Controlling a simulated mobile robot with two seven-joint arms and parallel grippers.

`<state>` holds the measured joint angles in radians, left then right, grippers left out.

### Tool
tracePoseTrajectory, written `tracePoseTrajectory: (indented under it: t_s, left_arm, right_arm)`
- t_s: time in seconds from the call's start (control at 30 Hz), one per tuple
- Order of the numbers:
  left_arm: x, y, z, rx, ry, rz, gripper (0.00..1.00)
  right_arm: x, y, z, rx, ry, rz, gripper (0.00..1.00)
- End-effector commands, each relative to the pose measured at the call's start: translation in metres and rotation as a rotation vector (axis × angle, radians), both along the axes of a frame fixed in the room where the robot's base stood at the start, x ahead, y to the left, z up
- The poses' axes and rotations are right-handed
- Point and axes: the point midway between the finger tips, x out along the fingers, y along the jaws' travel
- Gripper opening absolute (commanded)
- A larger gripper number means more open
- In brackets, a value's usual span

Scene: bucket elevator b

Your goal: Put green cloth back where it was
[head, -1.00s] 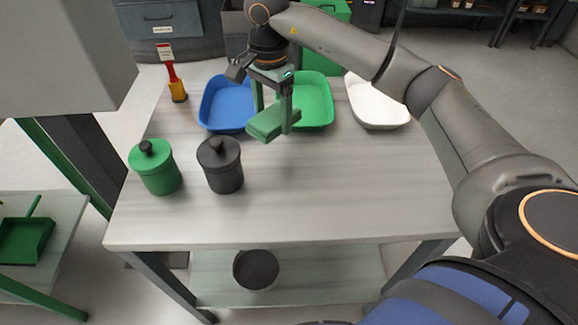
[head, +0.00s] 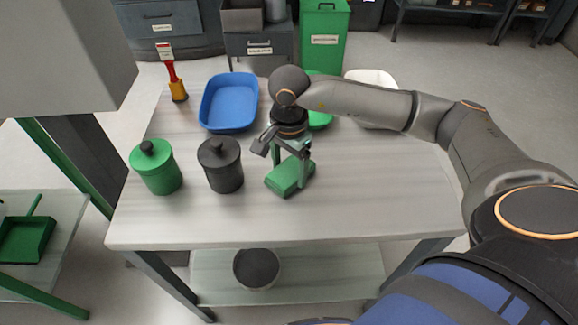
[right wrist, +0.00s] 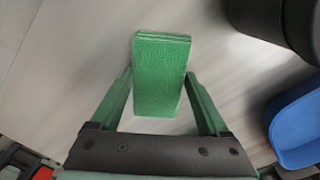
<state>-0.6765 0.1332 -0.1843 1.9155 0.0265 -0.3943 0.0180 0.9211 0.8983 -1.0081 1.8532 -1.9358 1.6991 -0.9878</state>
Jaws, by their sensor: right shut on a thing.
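The green cloth (head: 284,183) is a folded, flat block at the middle of the table (head: 350,205), right of the dark canister. It also shows in the right wrist view (right wrist: 162,65), lengthwise between the fingers. My right gripper (head: 291,172) points down and is shut on the cloth. The cloth is on the tabletop or very close above it; I cannot tell which. The green tray (head: 321,118) behind my right arm is mostly hidden. My left gripper is not in view.
A green canister (head: 157,169) and a dark canister (head: 222,168) stand at left. A blue tray (head: 229,103), a white tray (head: 372,80) and a red-yellow brush (head: 175,82) are at the back. The front and right of the table are clear.

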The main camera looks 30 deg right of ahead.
Motion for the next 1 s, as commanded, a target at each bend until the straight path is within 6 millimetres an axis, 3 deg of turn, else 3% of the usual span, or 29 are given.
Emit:
tracePoseTrajectory:
  t_s: [0.23, 0.27, 0.4, 0.77, 1.0]
  left_arm:
    - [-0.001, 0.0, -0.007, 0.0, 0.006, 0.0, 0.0]
    - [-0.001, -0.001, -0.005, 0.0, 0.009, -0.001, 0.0]
    - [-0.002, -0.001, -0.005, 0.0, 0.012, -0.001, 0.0]
    - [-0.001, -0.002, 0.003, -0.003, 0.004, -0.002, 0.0]
    - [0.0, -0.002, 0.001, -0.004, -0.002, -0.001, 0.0]
  right_arm:
    - [0.0, 0.0, -0.005, 0.0, 0.0, 0.0, 0.27]
    - [0.0, 0.0, -0.003, 0.0, 0.0, 0.0, 0.82]
    - [0.0, 0.0, -0.002, 0.0, 0.0, 0.0, 0.98]
    - [0.0, 0.0, 0.003, 0.0, 0.0, 0.0, 1.0]
    - [0.002, 0.0, 0.045, 0.001, -0.007, -0.001, 1.0]
